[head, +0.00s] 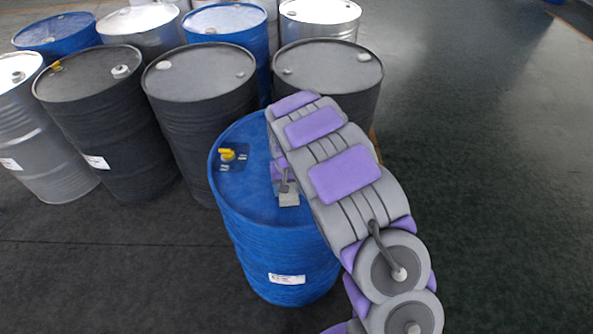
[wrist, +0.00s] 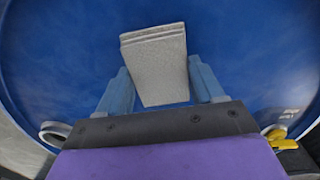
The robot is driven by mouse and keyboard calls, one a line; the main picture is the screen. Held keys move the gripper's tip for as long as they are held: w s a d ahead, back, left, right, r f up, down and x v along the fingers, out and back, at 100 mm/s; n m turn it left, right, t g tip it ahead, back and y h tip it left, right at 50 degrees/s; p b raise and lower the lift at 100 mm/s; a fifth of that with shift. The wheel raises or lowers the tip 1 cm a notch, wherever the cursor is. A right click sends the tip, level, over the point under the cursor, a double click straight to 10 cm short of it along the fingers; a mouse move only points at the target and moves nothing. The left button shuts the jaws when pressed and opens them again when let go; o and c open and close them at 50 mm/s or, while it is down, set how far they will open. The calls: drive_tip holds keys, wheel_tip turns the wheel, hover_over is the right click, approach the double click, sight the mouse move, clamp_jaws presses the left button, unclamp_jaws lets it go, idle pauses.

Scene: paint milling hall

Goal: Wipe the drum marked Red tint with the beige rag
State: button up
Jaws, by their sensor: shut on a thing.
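A blue drum (head: 285,240) stands in front of the other drums. It has a yellow tap-like cap (head: 228,154) on its lid and a white label (head: 287,279) low on its side; the print is too small to read. My gripper (wrist: 158,78) is over this drum's lid and shut on a folded, pale grey-beige rag (wrist: 155,55), which sits between its two blue fingers. The rag also shows in the head view (head: 289,200), at or just above the lid; I cannot tell whether it touches. My arm hides the right part of the lid.
Dark grey drums (head: 200,100) stand close behind the blue drum, with silver and blue drums farther back. A silver drum (head: 45,160) stands at the far left. The dark floor (head: 490,180) on the right is clear.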

drive_tip(key=shift+d, duration=0.35)
drive_tip(key=d+r, duration=0.1)
drive_tip(key=d+r+p, duration=0.1)
drive_tip(key=r, duration=0.1)
drive_tip(key=shift+r, duration=0.5)
drive_tip(key=a+r, duration=0.1)
drive_tip(key=r+p, duration=0.1)
drive_tip(key=shift+a+r, duration=0.4)
drive_tip(key=shift+d+r+p, duration=0.3)
drive_tip(key=shift+r+p, duration=0.05)
drive_tip(key=shift+r, duration=0.15)
drive_tip(key=shift+d+r, duration=0.1)
drive_tip(key=shift+d, duration=0.3)
drive_tip(key=shift+a, duration=0.15)
